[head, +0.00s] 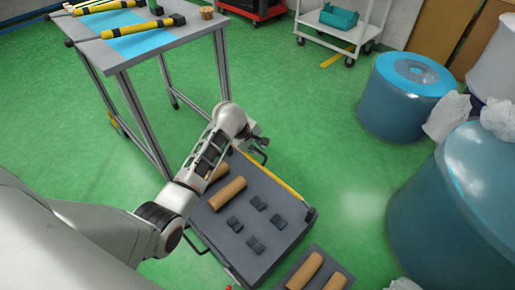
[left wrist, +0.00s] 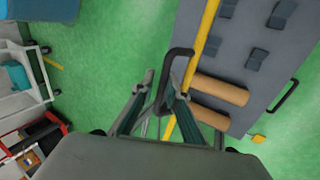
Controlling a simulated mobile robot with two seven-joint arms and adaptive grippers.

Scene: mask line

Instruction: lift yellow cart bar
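A grey flat cart (head: 278,232) stands on the green floor with a yellow bar (head: 283,183) along its far edge and a black looped handle at that edge. In the left wrist view the yellow bar (left wrist: 206,32) runs beside the grey deck, and the black handle (left wrist: 170,60) reaches in between my fingers. My left gripper (head: 258,143) is over the cart's far edge; in the wrist view its two fingers (left wrist: 160,88) are apart, on either side of the handle. I cannot tell whether they touch it. My right gripper is not in view.
Brown rolls (head: 227,192) and several dark blocks (head: 257,203) lie on the cart. A grey table (head: 190,32) with yellow-black bars stands behind left. Blue drums (head: 400,105) stand right. A second deck (head: 305,256) with rolls is in front. Green floor is clear between the cart and drums.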

